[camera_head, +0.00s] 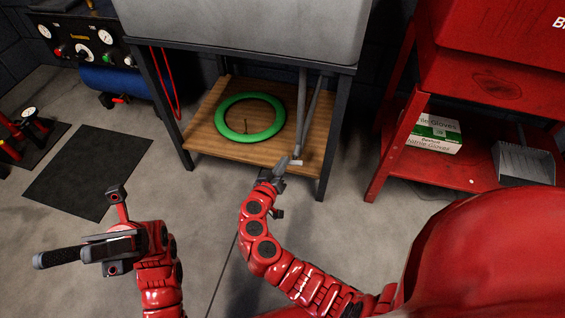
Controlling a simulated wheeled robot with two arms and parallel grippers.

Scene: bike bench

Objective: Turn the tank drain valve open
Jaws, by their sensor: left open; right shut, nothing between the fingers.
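A blue tank (113,81) lies under the gauge panel at the upper left. A small red lever (119,99) on a black fitting sits low on its front; I take it as the drain valve. Its exact angle is too small to tell. My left gripper (100,242) is at the lower left, open and well apart from the tank. A black ribbed grip (57,257) shows beside it; I cannot tell what it belongs to. My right gripper (281,168) is shut and empty, by the front right of the wooden shelf.
A grey basin (260,28) stands on dark legs over a wooden shelf (205,134) holding a green ring (223,117). A red cart (388,152) with a glove box (434,134) stands at right. A dark mat (88,170) lies on open floor before the blue tank.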

